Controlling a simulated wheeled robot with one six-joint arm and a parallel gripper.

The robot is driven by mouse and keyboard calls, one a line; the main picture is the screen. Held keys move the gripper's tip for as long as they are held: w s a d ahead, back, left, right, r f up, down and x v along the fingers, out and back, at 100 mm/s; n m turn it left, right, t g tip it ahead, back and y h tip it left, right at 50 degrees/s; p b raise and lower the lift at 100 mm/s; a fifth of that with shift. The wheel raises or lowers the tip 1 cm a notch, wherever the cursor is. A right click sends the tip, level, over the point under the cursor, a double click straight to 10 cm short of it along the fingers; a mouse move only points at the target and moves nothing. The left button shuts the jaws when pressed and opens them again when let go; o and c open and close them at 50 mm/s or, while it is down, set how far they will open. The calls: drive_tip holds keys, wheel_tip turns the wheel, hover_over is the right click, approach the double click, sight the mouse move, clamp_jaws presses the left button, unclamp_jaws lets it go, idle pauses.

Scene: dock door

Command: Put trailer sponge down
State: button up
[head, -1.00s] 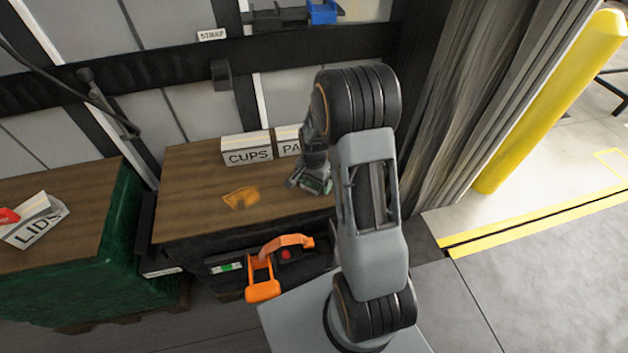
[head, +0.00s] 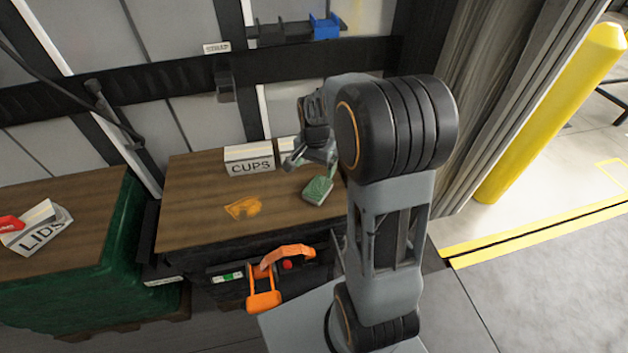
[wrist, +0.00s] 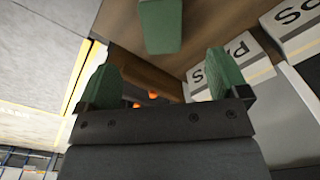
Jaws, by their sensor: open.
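The green sponge (head: 318,190) lies on the brown wooden top (head: 190,220), near its right end, beside my arm. In the wrist view a green block, which looks like the sponge (wrist: 160,26), sits beyond the fingertips, apart from them. My gripper (head: 310,165) is just behind and above the sponge in the head view. In the wrist view my gripper (wrist: 164,76) has its two green-tipped fingers spread wide with nothing between them.
A CUPS box (head: 249,160) and a partly hidden box (head: 288,150) stand behind the sponge. An orange cloth-like piece (head: 243,207) lies to its left. An orange handle (head: 264,300) is at the front. A LIDS box (head: 38,228) stands on the left stack.

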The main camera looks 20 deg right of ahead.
drive_tip(key=s+a+r+n+t, duration=0.1)
drive_tip(key=s+a+r+n, duration=0.2)
drive_tip(key=s+n, duration=0.2)
drive_tip(key=s+a+r+n+t, duration=0.2)
drive_tip(key=s+a+r+n, duration=0.2)
drive_tip(key=s, duration=0.5)
drive_tip(key=shift+s+a+r+n, duration=0.2)
drive_tip(key=shift+a+r+n, duration=0.1)
drive_tip(key=shift+n, duration=0.4)
wheel_tip(320, 180, up, 7)
drive_tip(key=p, duration=0.5)
drive_tip(key=shift+p, duration=0.4)
drive_tip(key=shift+o, duration=0.4)
drive_tip(key=shift+s, duration=0.1)
